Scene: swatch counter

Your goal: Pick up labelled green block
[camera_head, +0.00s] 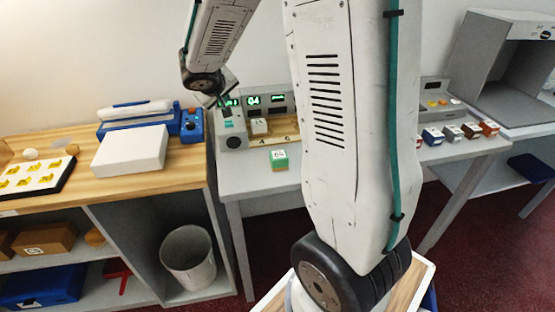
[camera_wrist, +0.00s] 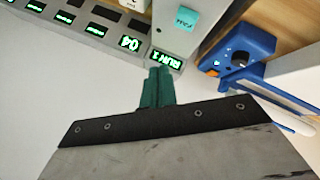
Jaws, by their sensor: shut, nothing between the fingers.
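The green block (camera_head: 279,160) sits on the pale counter in the head view, in front of the grey machine. It has a white label on its top, too small to read surely. My gripper (camera_head: 222,106) is in front of the machine's left end, above and left of the block and apart from it. In the wrist view my gripper's dark green fingers (camera_wrist: 158,78) are shut together with nothing between them, in front of the lit displays. The green block does not show in the wrist view.
The grey machine (camera_head: 232,143) has lit green displays and a wooden strip holding a pale labelled block (camera_head: 259,127). A blue device (camera_head: 190,126) and white box (camera_head: 130,150) stand left. Several coloured blocks sit right. My arm covers the middle. The counter around the green block is clear.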

